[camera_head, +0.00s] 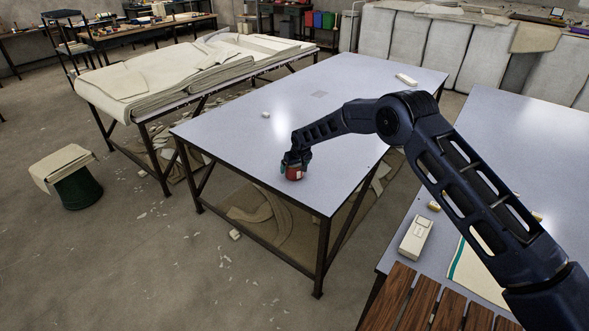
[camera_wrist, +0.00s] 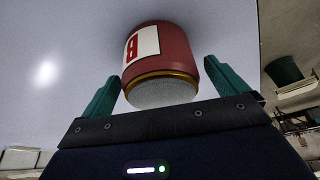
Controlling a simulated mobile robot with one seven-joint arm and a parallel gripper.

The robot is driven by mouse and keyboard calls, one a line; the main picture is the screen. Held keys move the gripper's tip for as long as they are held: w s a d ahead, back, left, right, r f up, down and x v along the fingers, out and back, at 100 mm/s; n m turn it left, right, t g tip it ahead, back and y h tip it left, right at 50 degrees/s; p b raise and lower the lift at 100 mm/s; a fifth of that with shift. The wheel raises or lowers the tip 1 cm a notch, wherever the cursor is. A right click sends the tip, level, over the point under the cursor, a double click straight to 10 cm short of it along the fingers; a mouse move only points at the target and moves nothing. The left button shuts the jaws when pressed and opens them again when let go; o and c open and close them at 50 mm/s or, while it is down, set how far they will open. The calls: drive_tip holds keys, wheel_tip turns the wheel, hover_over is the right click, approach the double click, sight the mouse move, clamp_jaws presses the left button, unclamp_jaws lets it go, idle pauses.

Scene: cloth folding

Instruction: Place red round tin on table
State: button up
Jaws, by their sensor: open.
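The red round tin (camera_head: 294,173) is on the pale blue-grey top of the middle table (camera_head: 250,130), close to its front edge. In the wrist view the tin (camera_wrist: 165,58) shows a cream label with a red mark, a gold rim and a grey end face. My gripper (camera_head: 296,160) is right at the tin. In the wrist view its two green fingers (camera_wrist: 160,85) are spread, one on each side of the tin's near end, with a visible gap on both sides. The tin's contact with the tabletop is hidden in the wrist view.
A small white block (camera_head: 265,115) and a pale flat item (camera_head: 406,79) lie on the same table. Folded cloth (camera_head: 150,75) covers the table at left. A second table (camera_head: 480,120) at right holds a cream box (camera_head: 416,236). Much of the middle tabletop is clear.

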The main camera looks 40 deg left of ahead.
drive_tip(key=v, duration=1)
drive_tip(key=shift+r, duration=0.3)
drive_tip(key=shift+d, duration=0.15)
